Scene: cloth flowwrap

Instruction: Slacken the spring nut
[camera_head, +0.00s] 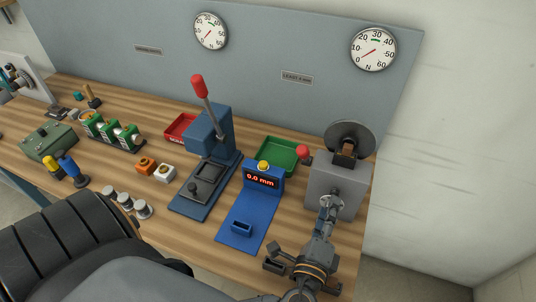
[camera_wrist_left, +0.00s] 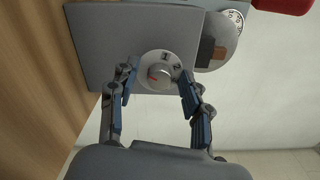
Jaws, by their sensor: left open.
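A grey box-shaped machine (camera_head: 340,181) stands at the right end of the bench, with a dark disc (camera_head: 349,137) on top. Its face (camera_wrist_left: 105,45) carries a round silver knob (camera_wrist_left: 160,70) with a red mark and the digits 1 and 2 around it. I cannot tell whether this knob is the spring nut. My left gripper (camera_head: 329,207) reaches this face. In the left wrist view, its open fingers (camera_wrist_left: 158,78) stand on either side of the knob; contact is not clear. In the head view the gripper largely hides the knob. My right gripper does not show.
A blue gauge stand (camera_head: 246,217) reading 0.0 mm and a blue lever press (camera_head: 208,150) stand left of the machine. A green tray (camera_head: 290,154) and red tray (camera_head: 180,127) lie behind. Dial gauges (camera_head: 373,50) hang on the back panel.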

